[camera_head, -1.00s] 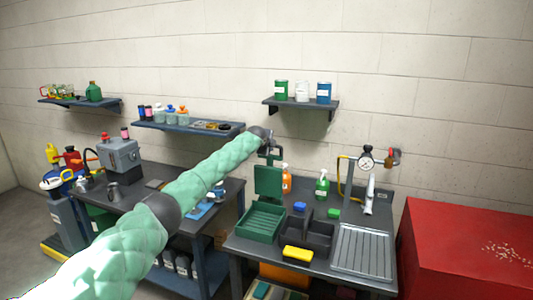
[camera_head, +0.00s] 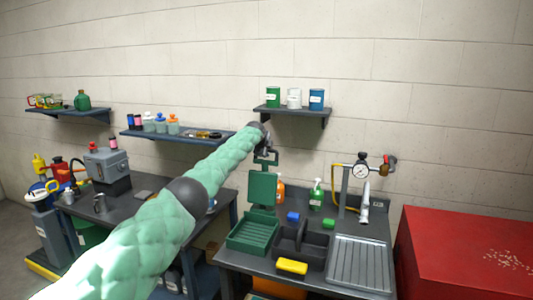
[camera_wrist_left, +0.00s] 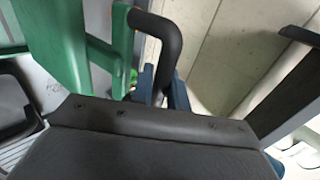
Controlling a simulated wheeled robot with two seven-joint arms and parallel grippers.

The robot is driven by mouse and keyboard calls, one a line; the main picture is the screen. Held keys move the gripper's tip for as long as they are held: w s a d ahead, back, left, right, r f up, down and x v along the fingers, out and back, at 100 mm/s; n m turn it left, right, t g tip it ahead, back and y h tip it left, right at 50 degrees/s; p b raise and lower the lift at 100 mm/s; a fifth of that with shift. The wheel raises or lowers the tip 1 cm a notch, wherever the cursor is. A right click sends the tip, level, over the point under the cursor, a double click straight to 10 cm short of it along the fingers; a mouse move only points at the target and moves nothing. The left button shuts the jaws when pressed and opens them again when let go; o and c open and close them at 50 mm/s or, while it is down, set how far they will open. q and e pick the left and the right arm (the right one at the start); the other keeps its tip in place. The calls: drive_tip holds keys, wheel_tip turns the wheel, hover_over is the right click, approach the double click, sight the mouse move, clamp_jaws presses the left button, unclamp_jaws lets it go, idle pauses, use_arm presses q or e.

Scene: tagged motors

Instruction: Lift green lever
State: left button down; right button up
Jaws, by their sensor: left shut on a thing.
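The green lever (camera_head: 262,188) stands upright as a flat green panel behind the green tray-like base (camera_head: 254,234) on the grey bench. A dark bent handle (camera_head: 272,157) rises from its top. My left gripper (camera_head: 265,151) is at this handle. In the left wrist view, the green lever frame (camera_wrist_left: 62,40) is at upper left, and the black handle (camera_wrist_left: 168,38) curves down between the blue fingers of my left gripper (camera_wrist_left: 162,93). The gripper is shut on the handle; the exact contact is partly hidden by the gripper body. My right gripper is not in view.
A dark caddy (camera_head: 302,245), yellow block (camera_head: 292,267), blue block (camera_head: 293,217) and ridged drainboard (camera_head: 360,262) lie right of the base. A wall shelf with cans (camera_head: 293,111) is just above the gripper. A red cabinet (camera_head: 460,250) stands at right.

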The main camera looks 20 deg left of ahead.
use_arm(q)
drive_tip(key=c, duration=1.4)
unclamp_jaws()
drive_tip(key=shift+a, duration=0.1)
drive_tip(key=shift+c, duration=0.2)
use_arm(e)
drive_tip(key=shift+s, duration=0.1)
use_arm(q)
drive_tip(key=shift+s, duration=0.15)
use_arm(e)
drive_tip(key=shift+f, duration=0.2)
